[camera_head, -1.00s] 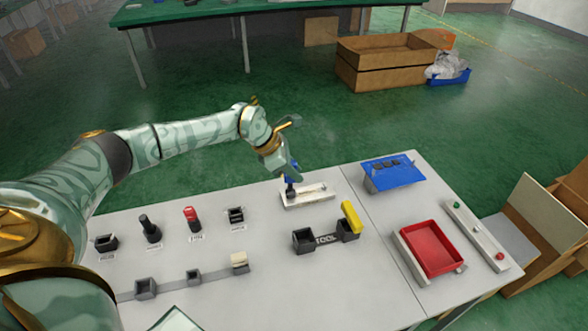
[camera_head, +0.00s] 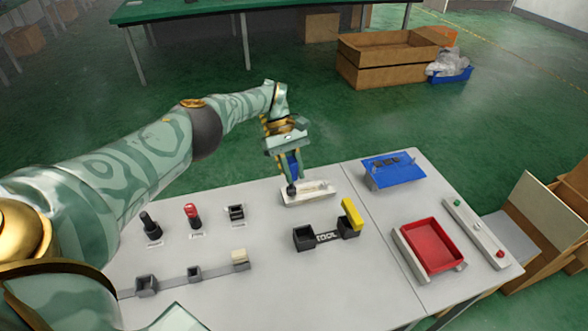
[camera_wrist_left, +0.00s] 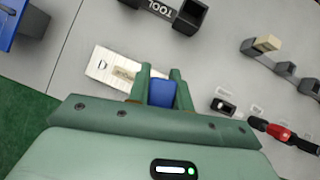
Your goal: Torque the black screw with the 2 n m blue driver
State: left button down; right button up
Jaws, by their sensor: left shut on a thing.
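My left gripper (camera_head: 289,170) is shut on the blue driver (camera_head: 293,164), whose blue handle also shows between the fingers in the left wrist view (camera_wrist_left: 161,93). The driver points down, its dark lower end at the left part of the white fixture plate (camera_head: 320,192). I cannot tell whether the tip touches a screw. The black screw itself is hidden or too small to make out. The plate also shows in the left wrist view (camera_wrist_left: 101,66), partly covered by the fingers. My right gripper is not in view.
A TOOL holder (camera_head: 303,239) with a yellow driver (camera_head: 352,214) stands front right of the plate. Black and red-topped fixtures (camera_head: 192,216) stand to the left. A blue stand (camera_head: 393,171) and a red tray (camera_head: 432,247) are on the right. The front middle of the table is clear.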

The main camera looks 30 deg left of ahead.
pick_arm(q)
jog(key=shift+a, duration=0.1)
jog(key=shift+r, duration=0.15)
jog(key=shift+r, duration=0.75)
